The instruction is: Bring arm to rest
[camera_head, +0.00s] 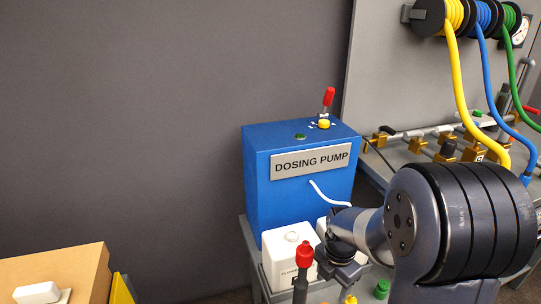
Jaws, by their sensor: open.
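My arm reaches in from the lower right, with a large black ribbed joint in front and a silver link pointing left. My gripper (343,270) is the dark end of the arm, small and partly hidden by my own arm. It is open, over the white containers in front of the blue dosing pump. I cannot make out the fingertips clearly, and I see nothing held in it.
The blue dosing pump (262,190) stands close behind my gripper. Yellow (466,90), blue (497,85) and green (512,72) hoses hang at right. A cardboard box (70,270) is lower left.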

